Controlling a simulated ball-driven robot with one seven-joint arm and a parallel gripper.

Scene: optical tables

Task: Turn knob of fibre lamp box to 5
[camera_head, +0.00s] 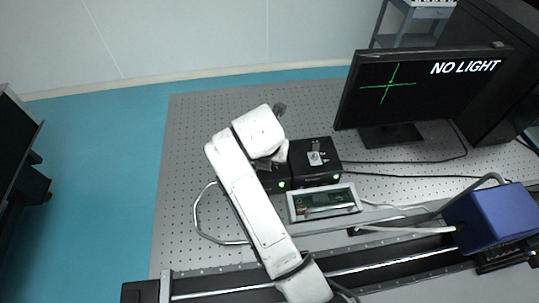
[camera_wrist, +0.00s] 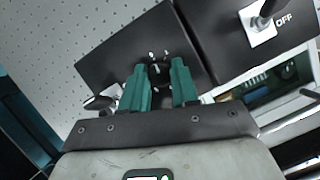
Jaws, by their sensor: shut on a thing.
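The fibre lamp box appears to be the black box (camera_wrist: 108,62) under my gripper in the wrist view. A dark knob (camera_wrist: 158,70) with small white marks around it is on its top face. My gripper (camera_wrist: 160,84) has its two green fingers on either side of the knob, shut on it. The fingers partly cover the dial, and I cannot read the knob's setting.
Beside it stands another black box (camera_head: 318,172) with a toggle switch (camera_wrist: 262,31) near the word OFF. A framed green board (camera_head: 325,201) lies in front. A monitor (camera_head: 425,88) reads NO LIGHT. A blue box (camera_head: 492,218) is at right. The perforated table (camera_head: 190,130) is clear at left.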

